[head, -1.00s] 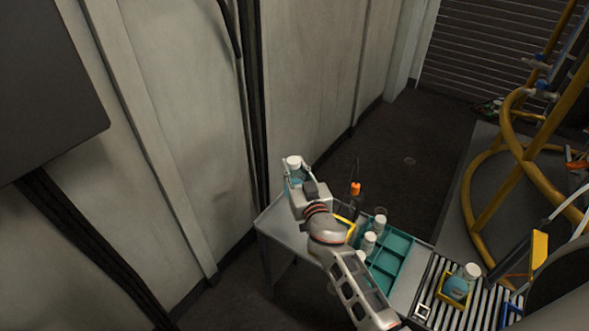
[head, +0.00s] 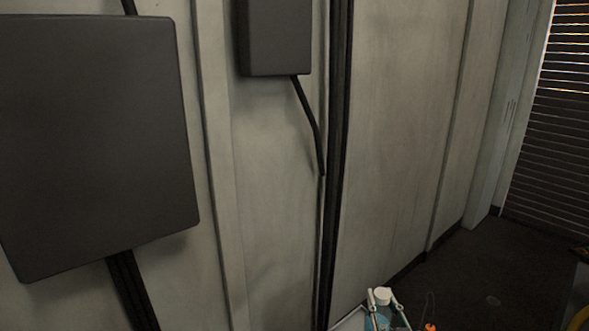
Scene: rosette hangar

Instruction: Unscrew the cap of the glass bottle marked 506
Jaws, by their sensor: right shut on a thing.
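A bottle (head: 378,319) with a white cap (head: 382,294) and a blue-green body shows at the bottom edge of the head view. My right gripper (head: 384,303) is shut on it, one finger on each side, with the cap upward. The cap is on the bottle. The bottle's lower part is cut off by the frame, and no number on it can be read. My left gripper is not in view.
A pale table edge (head: 350,320) shows just left of the bottle. A small orange object (head: 430,327) is at the bottom, right of it. Grey wall panels with dark boxes (head: 95,145) fill the left; dark floor (head: 465,270) lies at right.

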